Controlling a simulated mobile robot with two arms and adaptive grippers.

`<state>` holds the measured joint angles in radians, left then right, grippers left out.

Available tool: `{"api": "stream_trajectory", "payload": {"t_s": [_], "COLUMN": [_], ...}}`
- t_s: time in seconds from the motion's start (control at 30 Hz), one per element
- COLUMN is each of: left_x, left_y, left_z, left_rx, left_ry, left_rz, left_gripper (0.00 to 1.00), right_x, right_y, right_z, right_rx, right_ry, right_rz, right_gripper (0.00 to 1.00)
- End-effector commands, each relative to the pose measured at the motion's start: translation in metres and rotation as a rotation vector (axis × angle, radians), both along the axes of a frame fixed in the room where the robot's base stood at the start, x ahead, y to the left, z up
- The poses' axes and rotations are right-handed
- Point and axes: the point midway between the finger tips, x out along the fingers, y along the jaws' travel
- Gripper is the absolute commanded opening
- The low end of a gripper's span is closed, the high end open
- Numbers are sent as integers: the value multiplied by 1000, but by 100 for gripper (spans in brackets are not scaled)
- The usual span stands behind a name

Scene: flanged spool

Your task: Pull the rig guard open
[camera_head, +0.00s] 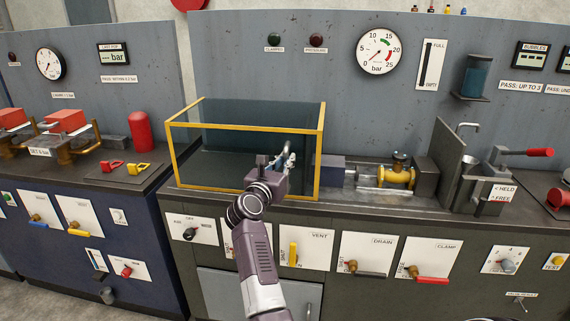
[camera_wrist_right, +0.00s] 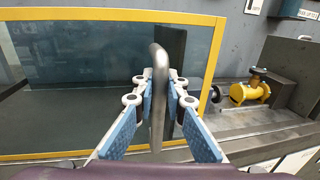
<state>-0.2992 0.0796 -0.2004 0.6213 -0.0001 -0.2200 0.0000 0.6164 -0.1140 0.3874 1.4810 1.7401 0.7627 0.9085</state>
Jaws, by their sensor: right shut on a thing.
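The rig guard (camera_head: 246,128) is a clear box with a yellow frame on the left part of the grey bench. Its clear panel and yellow frame (camera_wrist_right: 110,15) fill much of the right wrist view. My right gripper (camera_head: 287,158) is at the guard's front face, near its right end. In the right wrist view my right gripper (camera_wrist_right: 160,88) has its blue-padded fingers on both sides of an upright grey bar handle (camera_wrist_right: 157,110) and is shut on it. My left gripper is in neither view.
Right of the guard, a yellow spool (camera_head: 397,177) with a valve sits between grey blocks. Switches and levers line the bench front below, including a yellow vent lever (camera_head: 293,253). A red-handled lever (camera_head: 525,153) stands farther right. A bench with a red cylinder (camera_head: 140,130) is at left.

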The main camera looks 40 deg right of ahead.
Motion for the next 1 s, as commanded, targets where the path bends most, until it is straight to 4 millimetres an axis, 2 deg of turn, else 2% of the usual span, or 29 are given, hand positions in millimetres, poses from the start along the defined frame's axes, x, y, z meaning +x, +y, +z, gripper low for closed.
{"api": "stream_trajectory", "payload": {"t_s": [0.3,0.33,0.47,0.77,0.87,1.0], "left_x": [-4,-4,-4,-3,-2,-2], "left_y": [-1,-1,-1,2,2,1], "left_z": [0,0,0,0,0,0], "left_rx": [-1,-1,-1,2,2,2], "left_ry": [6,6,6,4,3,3], "left_rz": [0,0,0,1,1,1], "left_gripper": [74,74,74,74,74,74], "right_x": [0,0,0,0,0,0], "right_y": [0,0,0,0,0,0], "right_z": [-2,-2,-2,1,11,35], "right_rx": [4,4,3,1,2,4], "right_ry": [3,2,2,0,-4,-7], "right_rz": [-1,-1,-1,-1,-2,-1], "right_gripper": [0,15,29,29,29,29]}}
